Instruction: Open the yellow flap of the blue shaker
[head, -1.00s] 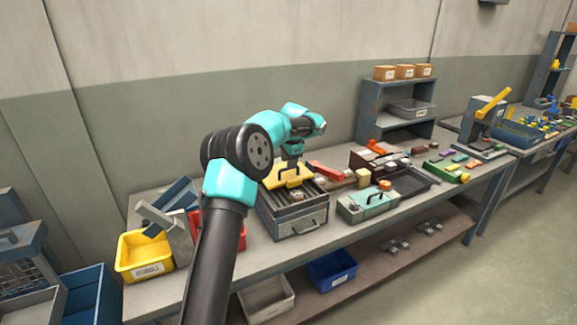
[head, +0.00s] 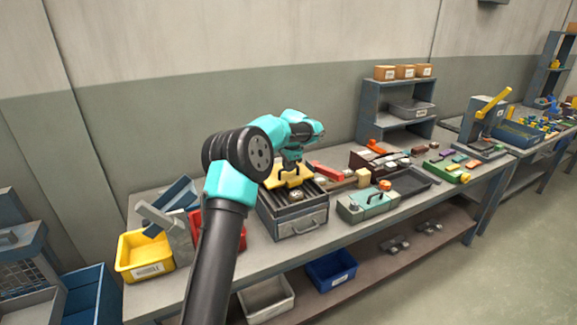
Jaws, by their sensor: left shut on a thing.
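A yellow flap (head: 275,181) with a dark handle stands tilted up at the back of a grey-blue box (head: 298,222) with a slatted top and a front drawer. This is the only yellow flap I see at my gripper, and the box looks more grey than blue. My left gripper (head: 292,170) points down at the flap's upper part and is shut on it, seemingly at the dark handle. The fingertips are small and partly lost against the handle. A small round metal piece (head: 296,194) sits on the slats. My right gripper is out of view.
A yellow bin (head: 135,262) and a red bin (head: 232,236) stand left of the box. A green case (head: 365,204) stands right of it. A red-handled item (head: 327,171) lies behind. A shelf (head: 368,112) stands farther back.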

